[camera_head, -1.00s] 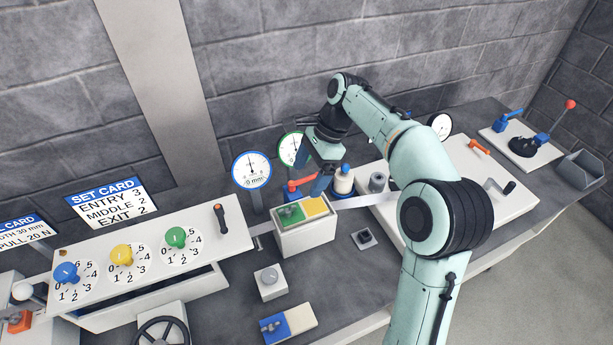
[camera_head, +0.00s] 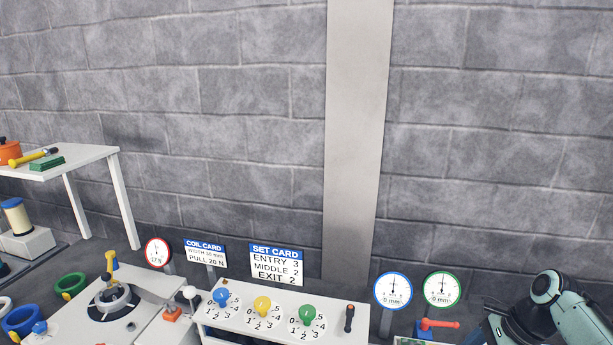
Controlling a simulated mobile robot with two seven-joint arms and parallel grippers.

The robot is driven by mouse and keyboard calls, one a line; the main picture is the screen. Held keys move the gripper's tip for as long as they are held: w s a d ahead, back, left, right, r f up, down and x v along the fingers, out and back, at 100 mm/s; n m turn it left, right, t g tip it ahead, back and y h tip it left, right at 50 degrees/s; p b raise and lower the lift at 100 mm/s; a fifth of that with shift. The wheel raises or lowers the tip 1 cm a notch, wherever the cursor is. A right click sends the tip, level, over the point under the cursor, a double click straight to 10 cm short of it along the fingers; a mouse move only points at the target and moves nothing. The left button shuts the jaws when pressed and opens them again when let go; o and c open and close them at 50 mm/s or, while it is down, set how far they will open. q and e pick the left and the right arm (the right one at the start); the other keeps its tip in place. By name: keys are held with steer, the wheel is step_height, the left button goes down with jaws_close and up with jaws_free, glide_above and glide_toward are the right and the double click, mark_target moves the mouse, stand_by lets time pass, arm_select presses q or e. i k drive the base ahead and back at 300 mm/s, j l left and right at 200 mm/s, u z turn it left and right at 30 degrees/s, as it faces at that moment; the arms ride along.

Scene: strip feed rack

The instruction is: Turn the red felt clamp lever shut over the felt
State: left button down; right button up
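The red clamp lever (camera_head: 441,324) shows at the bottom edge, right of centre. It lies roughly level and points right from a blue mount (camera_head: 422,329). The felt under it cannot be made out. My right arm enters at the bottom right corner, and its dark wrist (camera_head: 512,326) is a little right of the lever's tip. The fingertips of my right gripper are not clearly visible, so I cannot tell whether it touches the lever. My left gripper is not in view.
A blue-rimmed gauge (camera_head: 393,290) and green-rimmed gauge (camera_head: 441,289) stand behind the clamp. A white side table (camera_head: 95,157) stands at the left.

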mark_target(425, 323)
steer(key=k, duration=1.1)
